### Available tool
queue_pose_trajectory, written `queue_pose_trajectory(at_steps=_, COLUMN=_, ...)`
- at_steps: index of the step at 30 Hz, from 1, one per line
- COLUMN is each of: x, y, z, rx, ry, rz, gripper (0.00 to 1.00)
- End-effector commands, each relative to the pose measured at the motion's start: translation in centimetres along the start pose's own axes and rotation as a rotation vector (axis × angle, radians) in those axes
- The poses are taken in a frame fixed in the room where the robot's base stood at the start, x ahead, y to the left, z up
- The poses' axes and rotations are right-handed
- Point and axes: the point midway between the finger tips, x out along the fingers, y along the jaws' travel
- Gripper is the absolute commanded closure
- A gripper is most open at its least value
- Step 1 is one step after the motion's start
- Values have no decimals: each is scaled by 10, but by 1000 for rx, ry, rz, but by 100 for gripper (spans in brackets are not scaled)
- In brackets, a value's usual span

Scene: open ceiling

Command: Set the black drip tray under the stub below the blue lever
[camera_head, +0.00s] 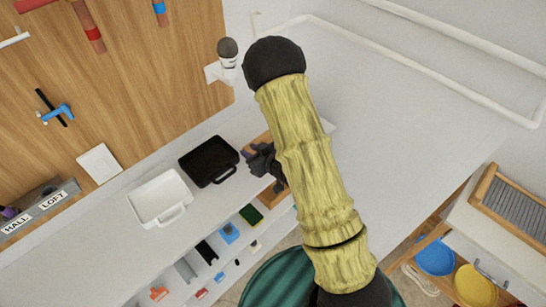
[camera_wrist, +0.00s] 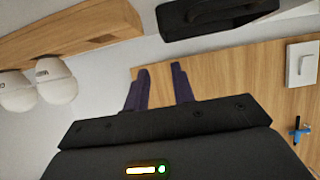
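The black drip tray (camera_head: 193,164) lies on the white counter, with its handle toward the front right. Part of a black tray (camera_wrist: 180,28) also shows at the top of the wrist view. My gripper (camera_head: 259,158) is just right of the tray in the head view, apart from it. In the wrist view its two dark fingers (camera_wrist: 161,80) stand apart with nothing between them. The blue lever (camera_head: 56,113) is on the wooden wall panel at left, beside a black bar. It also shows at the right of the wrist view (camera_wrist: 298,131). I cannot make out the stub clearly.
A white tray (camera_head: 142,205) lies left of the black one. A wooden piece (camera_head: 277,180) is partly hidden behind my gripper. A labelled grey box (camera_head: 38,213) stands at left. Small items fill the shelf below the counter.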

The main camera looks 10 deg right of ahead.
Motion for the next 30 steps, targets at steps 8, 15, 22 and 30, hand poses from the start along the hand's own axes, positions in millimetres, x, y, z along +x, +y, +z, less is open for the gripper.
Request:
queue_pose_trajectory(at_steps=8, x=-33, y=37, z=-20, rx=37, ry=-199, rz=174, gripper=75)
queue_pose_trajectory(at_steps=15, x=-90, y=54, z=-27, rx=138, ry=-424, rz=310, gripper=75)
queue_pose_trajectory(at_steps=22, x=-159, y=43, z=-30, rx=274, ry=-637, rz=379, gripper=75)
queue_pose_trajectory(at_steps=30, x=-233, y=4, z=-30, rx=429, ry=-850, rz=380, gripper=75)
